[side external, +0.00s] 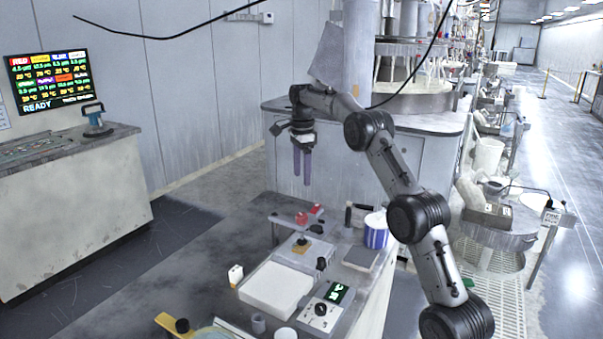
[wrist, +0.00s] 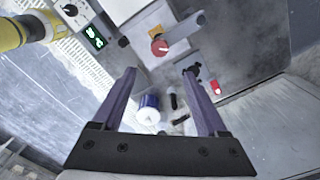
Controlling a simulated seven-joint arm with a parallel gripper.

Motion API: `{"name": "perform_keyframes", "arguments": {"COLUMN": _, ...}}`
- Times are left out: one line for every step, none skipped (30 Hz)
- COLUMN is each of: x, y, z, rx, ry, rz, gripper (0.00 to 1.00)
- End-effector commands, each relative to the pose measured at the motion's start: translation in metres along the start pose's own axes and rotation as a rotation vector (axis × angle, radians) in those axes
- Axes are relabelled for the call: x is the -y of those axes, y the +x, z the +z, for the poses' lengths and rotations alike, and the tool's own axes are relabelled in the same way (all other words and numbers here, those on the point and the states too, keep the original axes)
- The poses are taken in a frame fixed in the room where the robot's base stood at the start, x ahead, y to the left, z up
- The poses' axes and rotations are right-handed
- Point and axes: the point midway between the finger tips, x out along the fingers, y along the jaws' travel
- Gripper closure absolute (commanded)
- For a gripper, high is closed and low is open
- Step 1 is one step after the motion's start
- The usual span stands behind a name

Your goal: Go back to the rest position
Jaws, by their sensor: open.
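My gripper (side external: 302,165) is raised in the air beyond the small work table, in front of the grey machine housing. Its two purple fingers point down and are apart, with nothing between them. In the wrist view my gripper (wrist: 163,85) is also open, and the table top shows beyond the fingers. No object is held.
A console (side external: 75,205) stands at left. A dark cable hangs overhead.

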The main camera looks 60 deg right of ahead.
Motion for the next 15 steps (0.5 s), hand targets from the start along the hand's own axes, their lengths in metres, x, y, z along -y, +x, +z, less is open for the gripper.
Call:
{"name": "perform_keyframes", "arguments": {"x": 0.000, "y": 0.000, "z": 0.000, "rx": 0.000, "ry": 0.000, "rz": 0.000, "gripper": 0.24}}
{"name": "perform_keyframes", "arguments": {"x": 0.000, "y": 0.000, "z": 0.000, "rx": 0.000, "ry": 0.000, "rz": 0.000, "gripper": 0.24}}
{"name": "perform_keyframes", "arguments": {"x": 0.000, "y": 0.000, "z": 0.000, "rx": 0.000, "ry": 0.000, "rz": 0.000, "gripper": 0.24}}
{"name": "perform_keyframes", "arguments": {"x": 0.000, "y": 0.000, "z": 0.000, "rx": 0.000, "ry": 0.000, "rz": 0.000, "gripper": 0.24}}
{"name": "perform_keyframes", "arguments": {"x": 0.000, "y": 0.000, "z": 0.001, "rx": 0.000, "ry": -0.002, "rz": 0.000, "gripper": 0.24}}
{"name": "perform_keyframes", "arguments": {"x": 0.000, "y": -0.001, "z": 0.005, "rx": 0.000, "ry": -0.009, "rz": -0.001, "gripper": 0.24}}
{"name": "perform_keyframes", "arguments": {"x": -0.001, "y": -0.004, "z": 0.009, "rx": 0.001, "ry": -0.015, "rz": -0.008, "gripper": 0.24}}
{"name": "perform_keyframes", "arguments": {"x": -0.002, "y": -0.011, "z": 0.013, "rx": 0.001, "ry": -0.023, "rz": -0.019, "gripper": 0.24}}
{"name": "perform_keyframes", "arguments": {"x": -0.003, "y": -0.022, "z": 0.020, "rx": 0.003, "ry": -0.035, "rz": -0.040, "gripper": 0.24}}
{"name": "perform_keyframes", "arguments": {"x": -0.005, "y": -0.034, "z": 0.026, "rx": 0.005, "ry": -0.046, "rz": -0.060, "gripper": 0.24}}
{"name": "perform_keyframes", "arguments": {"x": -0.009, "y": -0.047, "z": 0.034, "rx": 0.007, "ry": -0.060, "rz": -0.081, "gripper": 0.24}}
{"name": "perform_keyframes", "arguments": {"x": -0.018, "y": -0.066, "z": 0.044, "rx": 0.010, "ry": -0.082, "rz": -0.106, "gripper": 0.24}}
{"name": "perform_keyframes", "arguments": {"x": -0.028, "y": -0.080, "z": 0.053, "rx": 0.012, "ry": -0.100, "rz": -0.122, "gripper": 0.24}}
{"name": "perform_keyframes", "arguments": {"x": -0.038, "y": -0.093, "z": 0.061, "rx": 0.015, "ry": -0.118, "rz": -0.136, "gripper": 0.24}}
{"name": "perform_keyframes", "arguments": {"x": -0.053, "y": -0.109, "z": 0.071, "rx": 0.019, "ry": -0.142, "rz": -0.154, "gripper": 0.24}}
